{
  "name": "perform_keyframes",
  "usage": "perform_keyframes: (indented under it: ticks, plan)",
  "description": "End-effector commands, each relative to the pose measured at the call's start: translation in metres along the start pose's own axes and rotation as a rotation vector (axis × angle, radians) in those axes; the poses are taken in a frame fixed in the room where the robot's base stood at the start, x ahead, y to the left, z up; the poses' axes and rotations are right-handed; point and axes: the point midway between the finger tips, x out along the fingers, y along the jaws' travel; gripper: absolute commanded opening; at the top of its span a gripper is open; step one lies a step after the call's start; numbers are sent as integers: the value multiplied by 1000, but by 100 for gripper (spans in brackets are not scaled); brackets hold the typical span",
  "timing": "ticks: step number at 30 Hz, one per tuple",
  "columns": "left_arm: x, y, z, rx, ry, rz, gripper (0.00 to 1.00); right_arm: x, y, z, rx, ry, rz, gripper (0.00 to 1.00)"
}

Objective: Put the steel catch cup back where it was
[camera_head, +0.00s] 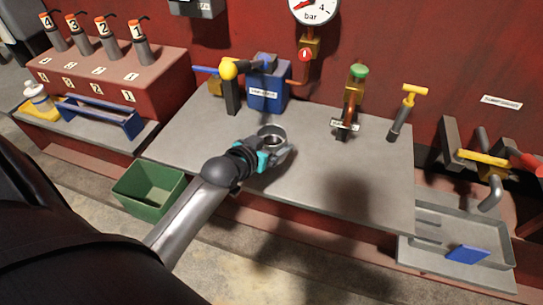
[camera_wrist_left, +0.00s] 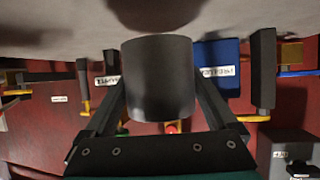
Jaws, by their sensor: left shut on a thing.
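The steel catch cup (camera_head: 272,133) is a grey open-topped cylinder held at the left part of the grey bench top (camera_head: 330,180). My left gripper (camera_head: 272,146) is shut on it, one finger on each side. In the left wrist view the cup (camera_wrist_left: 158,80) sits between the two fingers (camera_wrist_left: 158,108), with the bench surface (camera_wrist_left: 240,15) close to its end. I cannot tell whether the cup touches the bench. My right gripper is in neither view.
Behind the cup stand a blue box (camera_head: 267,88) and a yellow-knobbed valve (camera_head: 229,80). A green-capped brass fitting (camera_head: 352,100) and a yellow T-handle (camera_head: 407,105) stand to the right. A green bin (camera_head: 148,190) is at the front left. The bench's front middle is clear.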

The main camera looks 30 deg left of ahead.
Motion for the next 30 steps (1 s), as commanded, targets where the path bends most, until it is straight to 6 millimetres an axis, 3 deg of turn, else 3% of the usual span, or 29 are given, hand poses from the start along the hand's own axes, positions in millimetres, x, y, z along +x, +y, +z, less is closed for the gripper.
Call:
perform_keyframes:
  ticks: [9, 22, 23, 25, 30]
  plan:
    - [18, 0, 36, -1, 2, 0, 21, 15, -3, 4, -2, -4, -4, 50]
    - [20, 0, 40, 0, 3, 0, 21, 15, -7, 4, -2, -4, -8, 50]
    - [19, 0, 40, 0, 0, 0, 95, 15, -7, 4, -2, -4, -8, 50]
    - [19, 0, 40, 0, 0, 0, 100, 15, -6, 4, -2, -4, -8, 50]
    - [19, 0, 40, 0, 0, 0, 100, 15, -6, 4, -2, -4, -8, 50]
